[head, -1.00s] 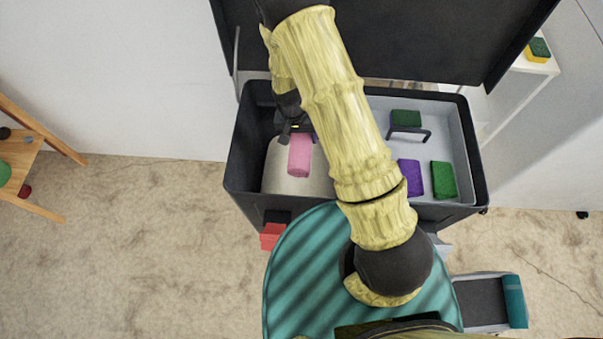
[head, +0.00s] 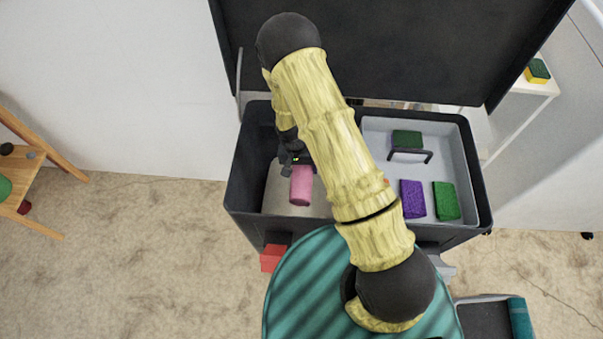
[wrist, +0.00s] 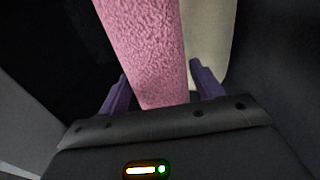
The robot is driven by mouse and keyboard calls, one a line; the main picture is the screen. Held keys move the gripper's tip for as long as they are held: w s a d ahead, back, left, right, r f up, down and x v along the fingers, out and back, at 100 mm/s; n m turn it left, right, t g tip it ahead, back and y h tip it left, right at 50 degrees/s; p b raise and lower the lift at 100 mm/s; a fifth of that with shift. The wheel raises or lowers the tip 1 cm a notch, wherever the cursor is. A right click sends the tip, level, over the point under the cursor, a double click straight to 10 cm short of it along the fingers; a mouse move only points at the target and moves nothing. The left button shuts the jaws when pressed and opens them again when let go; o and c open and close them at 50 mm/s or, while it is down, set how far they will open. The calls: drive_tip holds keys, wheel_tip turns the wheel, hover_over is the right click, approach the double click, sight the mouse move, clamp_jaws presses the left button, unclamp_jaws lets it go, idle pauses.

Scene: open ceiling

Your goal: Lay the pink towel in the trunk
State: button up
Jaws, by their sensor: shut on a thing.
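The pink towel (head: 301,186) is rolled and hangs inside the left part of the open black trunk (head: 238,172). My gripper (head: 297,168) reaches down into the trunk and is shut on the towel's upper end. In the wrist view, the towel (wrist: 145,45) runs up and away between the two purple fingers of my gripper (wrist: 160,88). A pale patch of the trunk's interior shows beside and below the towel. I cannot tell whether the towel's lower end touches the trunk floor.
A grey tray (head: 462,150) fills the trunk's right side, with a purple sponge (head: 412,199), a green sponge (head: 446,201) and a dark green sponge (head: 406,139) behind a black handle. The raised lid (head: 400,50) stands behind. A red block (head: 271,257) juts at the front.

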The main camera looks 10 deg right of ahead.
sight(301, 174)
drive_tip(key=shift+f, duration=1.85)
drive_tip(key=shift+f+b, duration=0.35)
drive_tip(key=shift+b, duration=0.1)
drive_tip(key=shift+f, duration=0.3)
drive_tip(key=o, duration=1.1)
drive_tip(key=r, duration=0.4)
drive_tip(key=a+r+p, duration=0.1)
drive_tip(key=r, duration=0.8)
drive_tip(key=shift+w+a+r+p, duration=0.1)
drive_tip(key=shift+w+a+p, duration=0.05)
drive_tip(key=shift+a+p, duration=0.15)
